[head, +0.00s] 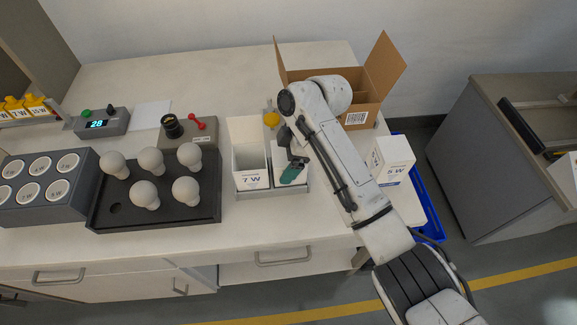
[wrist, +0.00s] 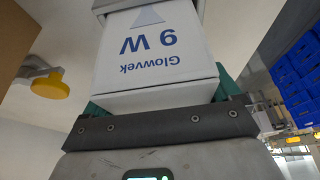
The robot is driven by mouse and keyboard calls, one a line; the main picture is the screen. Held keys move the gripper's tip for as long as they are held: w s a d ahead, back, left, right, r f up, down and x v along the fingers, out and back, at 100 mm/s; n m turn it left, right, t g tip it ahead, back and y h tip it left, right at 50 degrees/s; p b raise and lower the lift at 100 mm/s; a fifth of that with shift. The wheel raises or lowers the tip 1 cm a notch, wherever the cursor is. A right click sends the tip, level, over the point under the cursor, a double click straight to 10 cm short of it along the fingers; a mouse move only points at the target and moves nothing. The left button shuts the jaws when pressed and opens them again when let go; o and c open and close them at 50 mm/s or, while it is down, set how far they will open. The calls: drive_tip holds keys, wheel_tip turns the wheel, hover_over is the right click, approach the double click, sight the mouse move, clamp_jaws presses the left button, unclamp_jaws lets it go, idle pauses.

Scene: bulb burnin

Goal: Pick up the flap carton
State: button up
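A white carton (wrist: 160,60) printed "Glowvek 9 W" fills the middle of the wrist view, its print upside down. I cannot tell for sure that it is the flap carton. My gripper's (wrist: 162,100) teal fingers show at both sides of the carton, close against it. Whether they press on it is unclear. In the head view my gripper (head: 292,173) is at the front of the right compartment of the white holder, partly covering what is there. A brown cardboard box (head: 366,94) with raised flaps stands behind, partly hidden by my arm.
The holder's left compartment (head: 250,182) is marked 7 W. A black tray (head: 155,212) with several bulbs and a grey socket block (head: 45,210) stand to the left. A white 5 W carton (head: 394,153) stands on the right, near a blue crate (head: 428,205). The front strip of table is clear.

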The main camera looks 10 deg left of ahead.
drive_tip(key=c, duration=0.5)
drive_tip(key=shift+o, duration=0.2)
drive_tip(key=shift+r, duration=0.1)
